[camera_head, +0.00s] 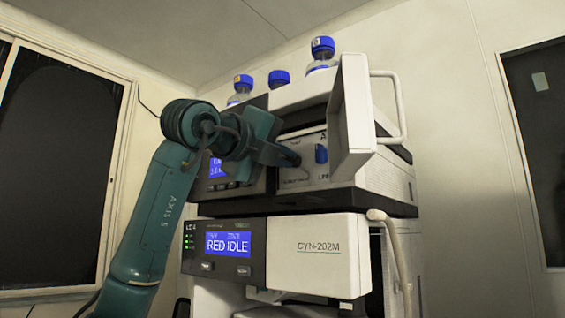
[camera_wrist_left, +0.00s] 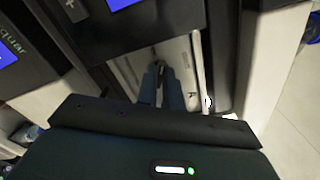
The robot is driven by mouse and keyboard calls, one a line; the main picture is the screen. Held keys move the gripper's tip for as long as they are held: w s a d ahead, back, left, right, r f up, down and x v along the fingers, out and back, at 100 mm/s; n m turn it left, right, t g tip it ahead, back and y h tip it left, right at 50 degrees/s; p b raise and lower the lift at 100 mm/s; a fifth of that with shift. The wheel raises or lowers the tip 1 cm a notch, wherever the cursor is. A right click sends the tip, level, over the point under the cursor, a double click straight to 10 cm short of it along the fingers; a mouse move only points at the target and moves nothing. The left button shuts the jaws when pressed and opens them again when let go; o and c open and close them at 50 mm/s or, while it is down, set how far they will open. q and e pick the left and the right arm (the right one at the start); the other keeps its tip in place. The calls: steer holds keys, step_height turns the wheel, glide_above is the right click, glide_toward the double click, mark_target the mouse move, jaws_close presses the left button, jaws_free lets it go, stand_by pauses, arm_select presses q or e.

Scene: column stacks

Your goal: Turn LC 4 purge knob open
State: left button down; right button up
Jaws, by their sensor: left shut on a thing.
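My left gripper (camera_head: 294,158) reaches from the left to the recessed front panel (camera_head: 316,177) of the upper module. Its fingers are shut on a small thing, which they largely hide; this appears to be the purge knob. In the left wrist view the two blue-green fingers (camera_wrist_left: 164,86) meet close in front of a pale panel (camera_wrist_left: 189,64). A blue knob (camera_head: 321,153) shows on the panel just right of the gripper, apart from it. My right gripper is not in view.
A white open door (camera_head: 354,115) stands out to the right of the recess. Below, a module has a display (camera_head: 228,242) reading "RED IDLE" and a white front (camera_head: 315,262). Blue-capped bottles (camera_head: 322,47) stand on top.

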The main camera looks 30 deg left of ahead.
arm_select(q)
steer(key=shift+f+n, duration=0.1)
steer(key=shift+n, duration=0.9)
steer(key=n+b, duration=0.1)
steer(key=n, duration=0.2)
steer(key=shift+n+b, duration=0.3)
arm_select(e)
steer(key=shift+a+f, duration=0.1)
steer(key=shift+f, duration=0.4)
arm_select(q)
steer(key=shift+a, duration=0.1)
steer(key=c, duration=1.5)
jaws_free()
steer(key=shift+c, duration=0.2)
steer(key=s+a+b, duration=0.1)
steer(key=s+b, duration=0.1)
steer(key=s, duration=1.1)
steer(key=shift+s+b, duration=0.15)
steer(key=shift+b, duration=0.25)
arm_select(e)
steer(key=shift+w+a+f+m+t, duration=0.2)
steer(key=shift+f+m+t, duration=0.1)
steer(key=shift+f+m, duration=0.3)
